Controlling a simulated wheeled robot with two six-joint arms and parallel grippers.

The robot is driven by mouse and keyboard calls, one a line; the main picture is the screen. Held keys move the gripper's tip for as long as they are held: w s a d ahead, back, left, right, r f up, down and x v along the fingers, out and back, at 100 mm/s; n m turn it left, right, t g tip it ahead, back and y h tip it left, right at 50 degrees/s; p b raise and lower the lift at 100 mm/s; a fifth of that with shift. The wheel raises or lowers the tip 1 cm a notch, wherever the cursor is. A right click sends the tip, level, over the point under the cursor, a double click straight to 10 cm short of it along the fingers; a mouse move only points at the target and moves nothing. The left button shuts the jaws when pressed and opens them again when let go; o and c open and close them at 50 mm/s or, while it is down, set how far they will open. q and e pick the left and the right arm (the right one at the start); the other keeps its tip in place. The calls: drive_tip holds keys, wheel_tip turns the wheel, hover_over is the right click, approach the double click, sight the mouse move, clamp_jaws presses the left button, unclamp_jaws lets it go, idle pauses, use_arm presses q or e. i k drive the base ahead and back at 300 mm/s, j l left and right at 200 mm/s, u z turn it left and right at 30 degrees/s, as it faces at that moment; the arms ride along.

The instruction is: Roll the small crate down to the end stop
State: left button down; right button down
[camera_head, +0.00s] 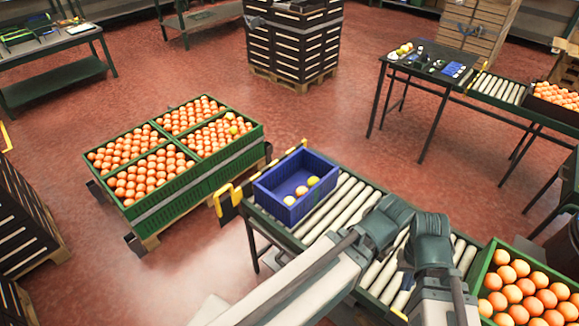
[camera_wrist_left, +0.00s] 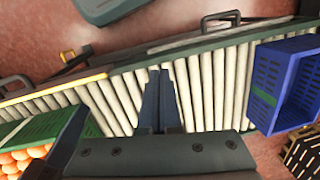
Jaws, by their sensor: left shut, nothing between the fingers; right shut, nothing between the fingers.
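The small blue crate (camera_head: 283,205) sits upright near the left end of the roller conveyor (camera_head: 338,208), with three fruits inside. It also shows at the right of the left wrist view (camera_wrist_left: 268,105). My left gripper (camera_wrist_left: 154,72) is shut and empty over the rollers, apart from the crate. My right gripper (camera_head: 402,297) is shut and empty over the rollers, to the right of the crate and partly hidden by arm links.
A green crate of oranges (camera_head: 489,262) stands at the conveyor's right end. Large green bins of oranges (camera_head: 200,190) stand on a pallet at left. Stacked black crates (camera_head: 292,50) are behind. Bare rollers lie between the blue crate and my arms.

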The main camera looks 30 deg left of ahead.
sight(283, 180)
drive_tip(key=i+j, duration=0.15)
drive_tip(key=j, duration=0.25)
drive_tip(key=i+j, duration=0.1)
drive_tip(key=j, duration=0.35)
drive_tip(key=i+j, duration=0.15)
drive_tip(key=j, duration=0.25)
drive_tip(key=i+j, duration=0.15)
drive_tip(key=j, duration=0.25)
